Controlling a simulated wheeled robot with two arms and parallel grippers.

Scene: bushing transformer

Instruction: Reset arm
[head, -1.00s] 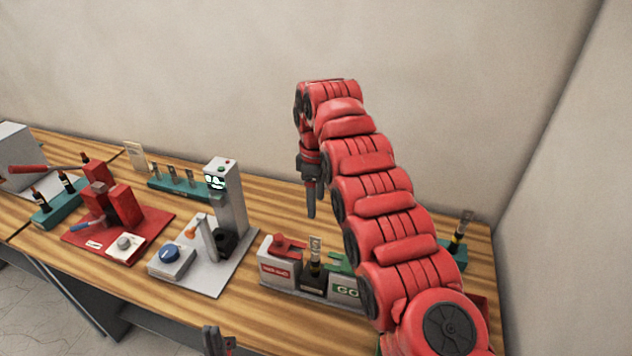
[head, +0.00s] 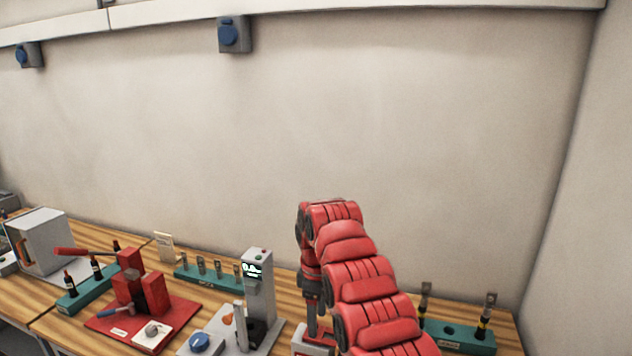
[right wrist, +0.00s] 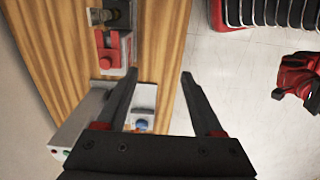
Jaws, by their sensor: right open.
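My right arm (head: 370,290) is red and ribbed. It comes up from the bottom right of the head view, bends over and hangs its dark gripper (head: 313,317) downward over the workbench. In the right wrist view the right gripper (right wrist: 158,100) has its two black fingers spread apart, with nothing between them. My left arm does not show in the head view. A red and black shape (right wrist: 298,78) at the right edge of the right wrist view looks like my left gripper; its finger gap is unclear.
A tester with a lit display (head: 258,285) stands left of the right gripper. A red press (head: 140,290) and a teal rack (head: 205,274) are farther left. A teal holder (head: 456,337) with bushings is at the right.

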